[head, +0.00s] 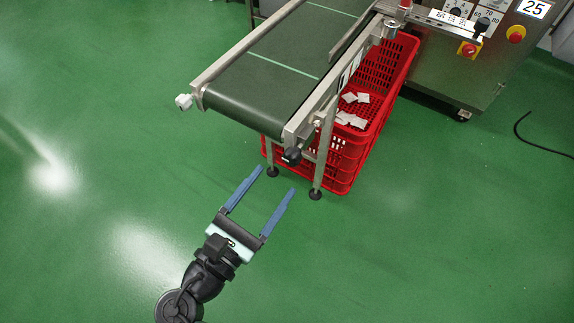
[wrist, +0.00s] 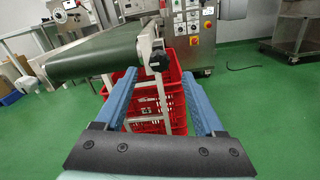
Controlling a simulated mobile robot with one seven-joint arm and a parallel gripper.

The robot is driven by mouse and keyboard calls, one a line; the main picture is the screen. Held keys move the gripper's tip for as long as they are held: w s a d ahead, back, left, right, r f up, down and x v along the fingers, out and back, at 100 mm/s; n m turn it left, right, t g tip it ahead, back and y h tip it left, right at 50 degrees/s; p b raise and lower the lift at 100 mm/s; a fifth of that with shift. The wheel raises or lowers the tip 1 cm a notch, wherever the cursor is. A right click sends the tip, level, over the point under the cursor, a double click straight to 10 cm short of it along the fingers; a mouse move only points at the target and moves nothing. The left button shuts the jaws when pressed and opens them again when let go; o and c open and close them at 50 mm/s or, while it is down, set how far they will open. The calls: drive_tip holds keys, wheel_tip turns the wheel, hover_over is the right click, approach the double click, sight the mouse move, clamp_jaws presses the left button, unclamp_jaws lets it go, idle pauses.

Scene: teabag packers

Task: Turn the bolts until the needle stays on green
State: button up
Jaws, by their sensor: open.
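A black bolt head or knob (head: 291,156) sits at the near right corner of the conveyor (head: 250,85); it also shows in the wrist view (wrist: 157,58). A pale bolt head or knob (head: 184,102) sits at the conveyor's near left corner. My gripper (head: 275,179) is open and empty. In the head view it is in front of the conveyor's near end, apart from both knobs. In the wrist view the black knob appears between and beyond the fingertips. Dials (head: 484,24) show on the machine panel at the upper right; I cannot make out a needle or green zone.
A red crate (head: 340,175) with several teabags (head: 352,120) stands under and beside the conveyor. Conveyor legs (head: 317,180) stand close to my fingertips. A steel machine cabinet (head: 470,75) is at the upper right. The green floor (head: 90,220) on the left is clear.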

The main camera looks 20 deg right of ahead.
sight(289, 161)
drive_tip(key=b+x, duration=0.1)
drive_tip(key=x, duration=0.5)
drive_tip(key=shift+w+d+b, duration=0.1)
drive_tip(key=shift+b, duration=0.2)
drive_tip(key=shift+c, duration=0.3)
clamp_jaws()
